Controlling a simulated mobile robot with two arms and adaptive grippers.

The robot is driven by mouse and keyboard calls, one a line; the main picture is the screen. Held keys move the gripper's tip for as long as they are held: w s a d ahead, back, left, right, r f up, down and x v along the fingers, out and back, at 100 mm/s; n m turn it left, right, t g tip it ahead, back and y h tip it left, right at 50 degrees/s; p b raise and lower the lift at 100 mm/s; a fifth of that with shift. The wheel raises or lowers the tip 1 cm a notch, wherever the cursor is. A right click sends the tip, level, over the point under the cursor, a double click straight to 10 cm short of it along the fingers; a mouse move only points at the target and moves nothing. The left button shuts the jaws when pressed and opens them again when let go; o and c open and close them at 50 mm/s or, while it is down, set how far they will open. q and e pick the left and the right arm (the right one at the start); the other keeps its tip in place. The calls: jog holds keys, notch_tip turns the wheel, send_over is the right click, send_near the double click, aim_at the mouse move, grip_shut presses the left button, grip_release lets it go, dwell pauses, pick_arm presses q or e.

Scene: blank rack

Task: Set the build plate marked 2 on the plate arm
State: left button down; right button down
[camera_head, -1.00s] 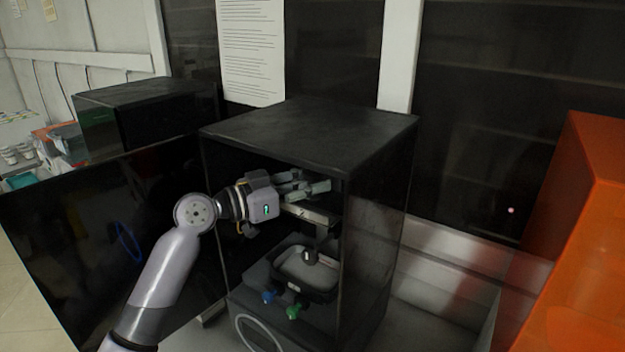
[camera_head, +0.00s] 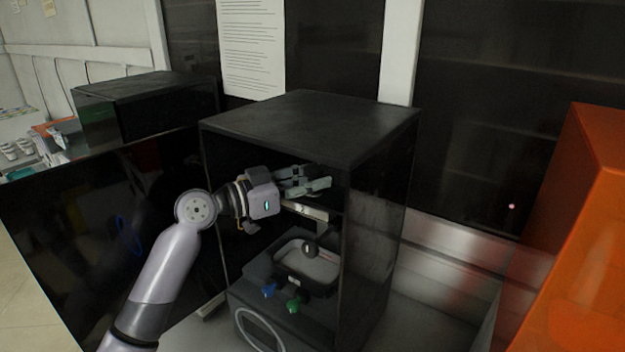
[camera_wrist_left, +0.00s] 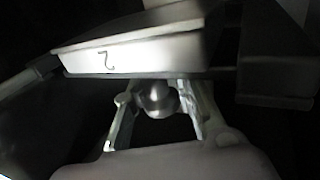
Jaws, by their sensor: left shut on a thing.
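The build plate (camera_wrist_left: 135,55) is a pale block with a dark 2 on its front face, filling the upper part of the left wrist view. My left gripper (camera_wrist_left: 160,92) is shut on it, its fingers on either side of a round metal knob (camera_wrist_left: 155,97) just below the plate. In the head view my left gripper (camera_head: 305,184) reaches inside the open black printer (camera_head: 310,125). A pale bar (camera_head: 308,211) shows just below its fingers; I cannot tell whether it is plate or plate arm. Whether the plate touches the arm is hidden. My right gripper is out of view.
A dark tray (camera_head: 313,268) with a ball-shaped knob above it sits low in the printer, with blue and green knobs in front. The open door (camera_head: 80,230) spreads left, and the printer's side wall is close right of my fingers. An orange cabinet (camera_head: 585,240) stands far right.

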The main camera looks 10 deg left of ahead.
pick_arm(q)
jog(key=shift+f, duration=0.1)
jog(key=c, duration=1.2)
grip_release()
jog(key=shift+c, duration=0.2)
